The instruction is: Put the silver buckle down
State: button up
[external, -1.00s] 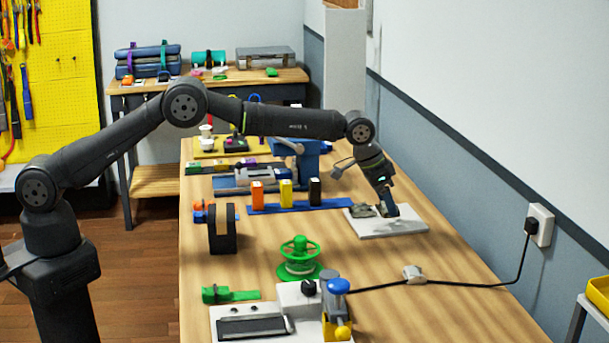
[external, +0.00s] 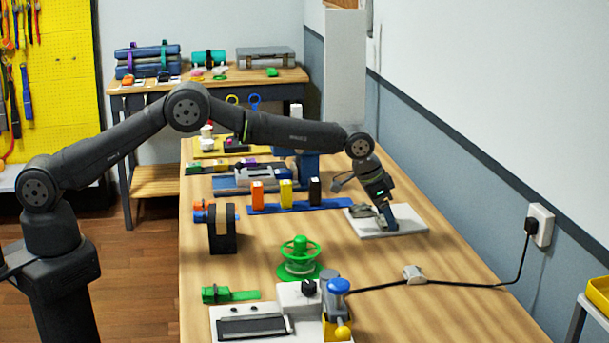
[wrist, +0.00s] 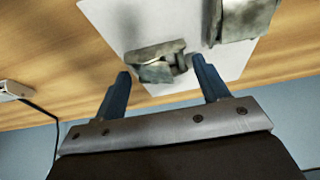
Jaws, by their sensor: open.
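A grey metal piece, which looks like the silver buckle (wrist: 158,63), lies on a white board (wrist: 112,22) in the wrist view. My gripper (wrist: 162,68) is open, with its two blue fingers apart on either side of the near part of this piece. I cannot tell whether either finger touches it. A second grey metal piece (wrist: 240,20) lies on the board to the upper right. In the external view my gripper (external: 386,222) is low over the white board (external: 408,221), and it hides most of the buckle there. A grey piece (external: 361,211) shows just left of the fingers.
A blue rail (external: 300,207) with orange, yellow and black blocks stands left of the board. A black stand (external: 223,238), a green spool (external: 300,260) and a white device (external: 297,297) are nearer the camera. A black cord (external: 465,283) runs to the wall socket. Bare wood lies in front of the board.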

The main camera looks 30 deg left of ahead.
jog(key=v, duration=1.2)
jog(key=x, duration=1.2)
jog(key=shift+r, duration=1.1)
